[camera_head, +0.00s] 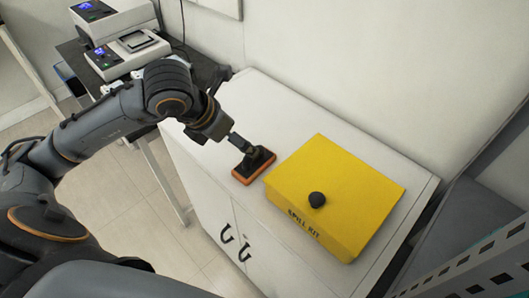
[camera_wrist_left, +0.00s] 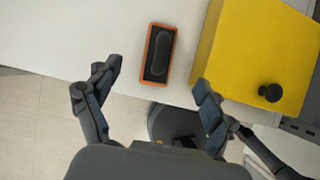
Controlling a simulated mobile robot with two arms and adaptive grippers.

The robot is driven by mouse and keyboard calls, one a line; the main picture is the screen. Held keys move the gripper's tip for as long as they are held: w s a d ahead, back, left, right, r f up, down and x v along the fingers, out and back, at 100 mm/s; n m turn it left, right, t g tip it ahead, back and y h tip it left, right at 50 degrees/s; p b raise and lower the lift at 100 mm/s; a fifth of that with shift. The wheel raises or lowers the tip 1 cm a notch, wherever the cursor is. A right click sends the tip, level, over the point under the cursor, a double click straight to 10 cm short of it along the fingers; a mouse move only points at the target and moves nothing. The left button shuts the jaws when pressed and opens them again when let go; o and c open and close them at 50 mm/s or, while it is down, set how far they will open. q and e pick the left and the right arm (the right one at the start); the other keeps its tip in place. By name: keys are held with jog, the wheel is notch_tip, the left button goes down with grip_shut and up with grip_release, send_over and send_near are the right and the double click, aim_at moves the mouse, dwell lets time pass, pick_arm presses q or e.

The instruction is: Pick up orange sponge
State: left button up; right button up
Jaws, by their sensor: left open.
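The orange sponge (camera_head: 243,181) lies flat on the white cabinet top, left of the yellow spill kit box. It has a black upper part with a dark raised grip, and an orange rim. In the left wrist view the sponge (camera_wrist_left: 158,53) lies lengthwise, beyond and between the fingers. My left gripper (camera_head: 239,143) comes in from the upper left, close to the sponge, and partly covers it in the head view. In the left wrist view the gripper (camera_wrist_left: 157,76) is open with nothing between its fingers.
The yellow spill kit box (camera_head: 335,185) with a black knob (camera_head: 317,199) stands close to the right of the sponge. The white cabinet (camera_head: 285,100) has a wall behind it. Lab devices (camera_head: 125,50) stand on a dark table at the upper left.

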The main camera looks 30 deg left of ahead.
aim_at(259, 155)
pick_arm(q)
jog(key=x, duration=0.7)
jog(key=shift+s+p, duration=0.2)
jog(key=shift+p, duration=0.2)
jog(key=shift+w+f, duration=0.15)
jog(key=shift+f, duration=0.15)
jog(key=p+x, duration=0.1)
jog(key=x, duration=0.1)
jog(key=shift+w+d+f+p, duration=0.2)
jog(key=shift+w+d+p, duration=0.1)
jog(key=shift+w, duration=0.1)
jog(key=shift+x, duration=1.05)
jog(key=shift+w+f, duration=0.1)
jog(key=shift+f, duration=0.05)
jog(key=shift+a, duration=0.1)
jog(key=shift+c, duration=1.3)
jog(key=c, duration=1.1)
pick_arm(e)
jog(key=s+r, duration=0.2)
jog(key=s, duration=0.1)
jog(key=shift+a+r, duration=0.1)
jog(key=shift+r, duration=0.15)
